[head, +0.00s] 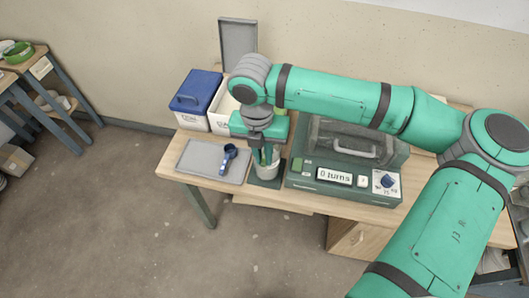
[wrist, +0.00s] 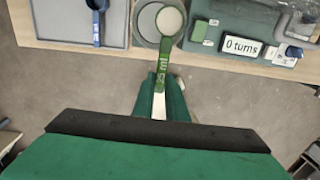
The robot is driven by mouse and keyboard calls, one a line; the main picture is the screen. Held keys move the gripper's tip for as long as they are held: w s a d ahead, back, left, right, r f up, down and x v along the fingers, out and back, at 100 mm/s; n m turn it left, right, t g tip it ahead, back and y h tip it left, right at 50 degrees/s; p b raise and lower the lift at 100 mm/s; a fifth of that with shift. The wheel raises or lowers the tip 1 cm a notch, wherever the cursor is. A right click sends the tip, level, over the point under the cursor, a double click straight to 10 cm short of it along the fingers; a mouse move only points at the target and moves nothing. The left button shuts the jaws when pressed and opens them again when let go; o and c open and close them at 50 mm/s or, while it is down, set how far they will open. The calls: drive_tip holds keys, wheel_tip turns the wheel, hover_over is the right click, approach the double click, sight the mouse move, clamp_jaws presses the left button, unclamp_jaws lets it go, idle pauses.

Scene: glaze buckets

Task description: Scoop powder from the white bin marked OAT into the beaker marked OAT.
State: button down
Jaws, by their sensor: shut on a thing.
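My gripper (head: 265,150) is shut on the handle of a green scoop (wrist: 164,65) marked 25 ml, pointing down over the table. In the wrist view the scoop's round bowl holds pale powder and lies over the right part of a grey round beaker (wrist: 147,22). In the head view the beaker (head: 267,165) stands on a dark pad just below my gripper. Its marking cannot be read. A white open bin (head: 220,122) stands behind and left of my gripper, partly hidden by my arm; its marking is not legible.
A white bin with a blue lid (head: 197,92) stands at the back left. A grey tray (head: 205,165) holds a blue scoop (head: 228,157). A green machine (head: 345,160) reading 0 turns stands close to the beaker's right. A grey panel (head: 238,42) leans on the wall.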

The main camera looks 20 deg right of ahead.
drive_tip(key=g+h, duration=0.2)
drive_tip(key=h, duration=0.1)
drive_tip(key=g+h, duration=0.1)
drive_tip(key=shift+w+a+r+h, duration=0.15)
drive_tip(key=shift+w+a+h, duration=0.15)
drive_tip(key=shift+a+h, duration=0.1)
drive_tip(key=shift+s+d, duration=0.3)
drive_tip(key=shift+d, duration=0.05)
idle(0.6)
idle(0.5)
drive_tip(key=h, duration=0.1)
drive_tip(key=g+h, duration=0.2)
drive_tip(key=shift+w+a, duration=0.25)
drive_tip(key=shift+a, duration=0.05)
idle(0.4)
drive_tip(key=shift+w+a+g+h, duration=0.1)
drive_tip(key=shift+a+g+h, duration=0.05)
drive_tip(key=shift+g+h, duration=0.5)
drive_tip(key=shift+w+a+g+h, duration=0.15)
drive_tip(key=shift+g+h, duration=0.3)
drive_tip(key=shift+h, duration=0.3)
